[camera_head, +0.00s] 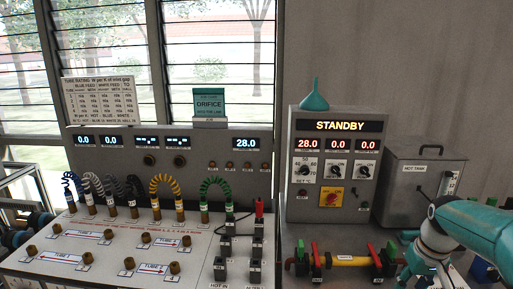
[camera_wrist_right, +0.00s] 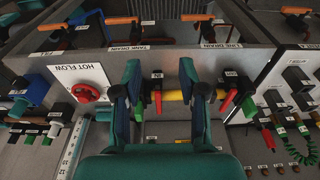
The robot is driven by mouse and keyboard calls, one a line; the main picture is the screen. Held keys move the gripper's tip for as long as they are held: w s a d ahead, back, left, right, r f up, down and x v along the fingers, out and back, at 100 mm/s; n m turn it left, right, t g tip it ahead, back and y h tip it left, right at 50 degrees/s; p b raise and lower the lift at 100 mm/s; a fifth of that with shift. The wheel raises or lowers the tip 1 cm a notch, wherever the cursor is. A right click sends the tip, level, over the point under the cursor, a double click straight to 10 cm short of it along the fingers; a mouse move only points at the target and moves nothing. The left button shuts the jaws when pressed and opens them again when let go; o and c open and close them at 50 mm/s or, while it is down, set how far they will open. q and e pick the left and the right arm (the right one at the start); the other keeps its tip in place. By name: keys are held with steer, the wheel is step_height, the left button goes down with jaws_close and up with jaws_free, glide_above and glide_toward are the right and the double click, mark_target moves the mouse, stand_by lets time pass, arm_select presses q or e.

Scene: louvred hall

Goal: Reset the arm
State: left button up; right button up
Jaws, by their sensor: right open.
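My right arm (camera_head: 470,235) reaches in from the right in the head view, in front of the grey bench unit. Its gripper end is hard to make out there, low at the right edge. In the right wrist view my right gripper (camera_wrist_right: 162,80) is open, with its two blue-green fingers apart. Beyond and between the fingers is a yellow pipe section (camera_wrist_right: 174,96) between red and green valve handles. Nothing is visibly held, and I cannot tell whether a finger touches the pipework. My left gripper is not recognisable in the head view.
A pipe run with a yellow section (camera_head: 350,261) and coloured handles lies left of my right arm. Behind stand a STANDBY control box (camera_head: 335,150) and a hot tank (camera_head: 424,175). A sloping panel (camera_head: 110,238) with brass fittings and coiled leads fills the left. A red knob (camera_wrist_right: 86,93) shows in the wrist view.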

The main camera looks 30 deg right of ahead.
steer(key=w+a+f+n+g+y, duration=0.25)
steer(key=w+a+f, duration=0.25)
steer(key=a+f, duration=0.45)
steer(key=w+a+f+n+g+y, duration=0.1)
steer(key=w+a+f+n+y, duration=0.15)
steer(key=w+a+f, duration=0.45)
steer(key=s+a+f, duration=0.2)
steer(key=a+f, duration=0.4)
steer(key=a, duration=0.3)
steer(key=s+a+f+t, duration=0.1)
steer(key=s+a+f, duration=0.2)
steer(key=a+f, duration=0.3)
steer(key=s+a+f+t, duration=0.1)
steer(key=s+a+f, duration=0.2)
steer(key=a, duration=0.9)
steer(key=shift+s+f, duration=0.2)
steer(key=shift+f, duration=1.4)
steer(key=shift+t, duration=0.25)
